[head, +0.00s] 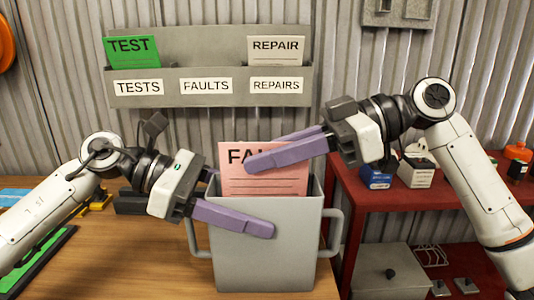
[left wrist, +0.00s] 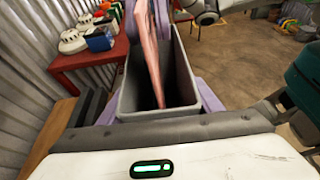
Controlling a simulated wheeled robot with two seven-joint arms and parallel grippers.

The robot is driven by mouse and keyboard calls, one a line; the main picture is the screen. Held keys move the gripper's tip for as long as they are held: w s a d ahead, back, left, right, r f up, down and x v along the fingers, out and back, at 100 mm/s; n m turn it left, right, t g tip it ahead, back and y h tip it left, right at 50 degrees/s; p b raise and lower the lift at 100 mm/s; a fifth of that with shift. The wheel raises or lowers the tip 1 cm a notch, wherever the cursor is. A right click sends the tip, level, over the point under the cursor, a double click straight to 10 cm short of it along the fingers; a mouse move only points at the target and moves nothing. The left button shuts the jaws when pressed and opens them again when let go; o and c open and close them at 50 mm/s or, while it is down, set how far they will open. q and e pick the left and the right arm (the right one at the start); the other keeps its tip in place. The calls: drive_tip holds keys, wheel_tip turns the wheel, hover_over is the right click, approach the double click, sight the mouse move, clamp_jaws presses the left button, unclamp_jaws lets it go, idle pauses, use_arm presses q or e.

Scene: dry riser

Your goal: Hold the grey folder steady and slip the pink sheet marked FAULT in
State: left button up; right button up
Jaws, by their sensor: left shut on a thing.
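The grey folder (head: 265,262), an open-topped holder with a handle on each side, stands upright on the wooden table. My left gripper (head: 235,217) is shut on it, with one finger across its front and the other on its far side. The pink sheet (head: 262,184) is upright, its lettering partly covered by my right gripper (head: 290,151), which is shut on its upper part. In the left wrist view the sheet (left wrist: 151,60) reaches down inside the mouth of the folder (left wrist: 180,75). Its lower edge is hidden in the head view.
A grey wall rack (head: 205,60) behind is labelled TESTS, FAULTS and REPAIRS. It holds a green TEST sheet (head: 133,51) and a pale REPAIR sheet (head: 275,51). A red bench (head: 400,203) with small boxes stands at the right.

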drive_tip(key=shift+o, duration=1.1)
drive_tip(key=v, duration=1.2)
drive_tip(key=shift+r, duration=0.1)
use_arm(q)
drive_tip(key=o, duration=1.3)
